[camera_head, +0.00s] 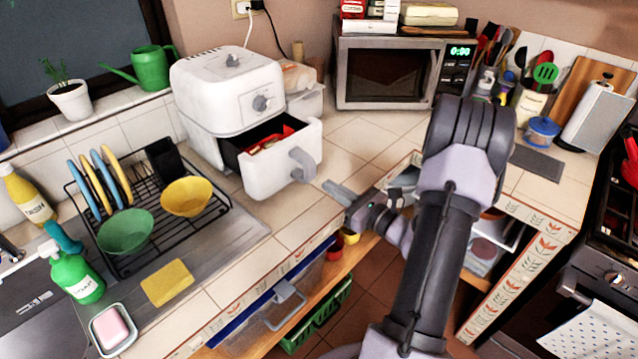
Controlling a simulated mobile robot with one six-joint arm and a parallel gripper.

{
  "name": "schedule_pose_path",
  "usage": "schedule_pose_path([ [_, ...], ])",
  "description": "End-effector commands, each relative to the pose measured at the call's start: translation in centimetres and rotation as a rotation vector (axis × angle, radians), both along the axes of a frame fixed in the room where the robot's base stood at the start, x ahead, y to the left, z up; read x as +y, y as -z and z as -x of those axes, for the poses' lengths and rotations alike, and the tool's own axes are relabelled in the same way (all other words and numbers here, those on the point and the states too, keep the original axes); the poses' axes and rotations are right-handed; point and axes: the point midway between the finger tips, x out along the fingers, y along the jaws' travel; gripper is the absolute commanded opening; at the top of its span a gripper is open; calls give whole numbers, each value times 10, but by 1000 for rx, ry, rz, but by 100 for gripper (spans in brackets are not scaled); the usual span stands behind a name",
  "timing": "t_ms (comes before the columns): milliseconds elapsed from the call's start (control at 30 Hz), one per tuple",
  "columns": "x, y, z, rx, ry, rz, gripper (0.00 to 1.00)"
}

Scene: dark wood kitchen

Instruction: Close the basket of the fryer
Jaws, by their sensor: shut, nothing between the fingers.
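The white fryer (222,92) stands on the tiled counter left of centre. Its basket (283,172) is pulled out toward the front right, with red and tan contents showing inside. A grey handle (302,164) sticks out from the basket's front. My gripper (332,188) is shut and empty. In the picture it lies just right of and slightly below the handle, with a small gap between them. My arm reaches in from the lower right. I cannot tell the exact depth between fingertips and handle.
A black dish rack (150,258) with bowls and plates stands left of the fryer. A microwave (388,75) is at the back. The counter (356,140) between basket and microwave is clear.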

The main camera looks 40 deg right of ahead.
Motion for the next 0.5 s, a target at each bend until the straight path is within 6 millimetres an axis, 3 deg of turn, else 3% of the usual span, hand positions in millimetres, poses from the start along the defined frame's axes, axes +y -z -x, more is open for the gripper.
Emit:
schedule_pose_path([
  [200, 4, 2, -35, 0, -3, 2, 0],
  [500, 4, 0, -46, 1, -1, 0, 0],
])
